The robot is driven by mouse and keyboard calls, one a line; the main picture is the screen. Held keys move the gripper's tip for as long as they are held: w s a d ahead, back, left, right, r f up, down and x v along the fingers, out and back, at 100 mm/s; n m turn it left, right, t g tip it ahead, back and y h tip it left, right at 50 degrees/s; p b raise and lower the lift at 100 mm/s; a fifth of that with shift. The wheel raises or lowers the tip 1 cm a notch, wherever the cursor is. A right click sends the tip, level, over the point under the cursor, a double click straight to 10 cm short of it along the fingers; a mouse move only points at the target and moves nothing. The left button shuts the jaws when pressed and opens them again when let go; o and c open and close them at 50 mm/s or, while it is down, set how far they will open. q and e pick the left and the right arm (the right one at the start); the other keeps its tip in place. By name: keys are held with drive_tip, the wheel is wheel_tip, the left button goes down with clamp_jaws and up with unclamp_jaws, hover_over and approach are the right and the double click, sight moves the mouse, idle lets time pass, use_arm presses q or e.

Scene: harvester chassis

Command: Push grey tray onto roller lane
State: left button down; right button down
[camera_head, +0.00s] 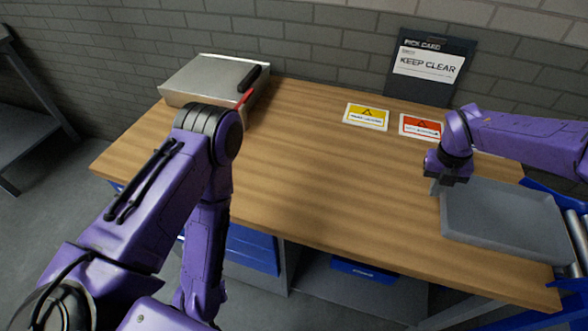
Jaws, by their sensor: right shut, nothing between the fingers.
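The grey tray (500,238) lies flat at the right end of the wooden table (300,160), a shallow open box that looks empty. The roller lane (577,238) shows at the right edge of the picture, just past the tray's right side, and is partly cut off. My right gripper (437,187) is shut with nothing in it. It points down at the tray's far left corner; I cannot tell whether it touches the tray wall. My left arm hangs in front of the table's left part, and its gripper is not in view.
A metal box (200,78) with a black-and-red handled tool (249,84) stands at the back left. A yellow card (366,117) and a red card (420,127) lie near the back edge. A "KEEP CLEAR" board (430,65) leans on the brick wall. The table's middle is clear.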

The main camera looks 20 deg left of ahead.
drive_tip(key=shift+w+f, duration=0.2)
drive_tip(key=shift+f, duration=0.05)
